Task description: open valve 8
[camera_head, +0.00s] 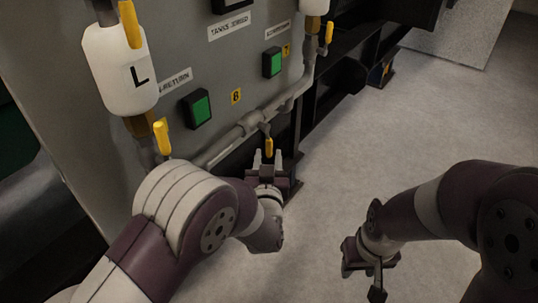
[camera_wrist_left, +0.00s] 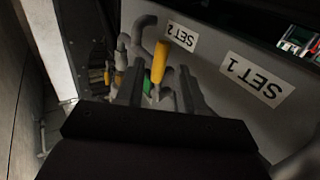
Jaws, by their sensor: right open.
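A yellow valve handle (camera_head: 268,147) hangs down from the grey pipe below a yellow tag reading 8 (camera_head: 236,96). My left gripper (camera_head: 268,157) is open just below it, its two fingertips on either side of the handle's lower end. In the left wrist view the yellow handle (camera_wrist_left: 159,62) shows between the open fingers of the left gripper (camera_wrist_left: 162,85). I cannot tell whether either finger touches it. My right gripper (camera_head: 362,280) is open and empty over the floor, well to the right.
A grey panel (camera_head: 185,50) carries green buttons (camera_head: 201,109) and a second yellow tag (camera_head: 286,50). A white bottle marked L (camera_head: 120,70) and another yellow handle (camera_head: 162,138) stand left of the left gripper. Dark frame rails lie behind; the floor (camera_head: 400,115) at right is clear.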

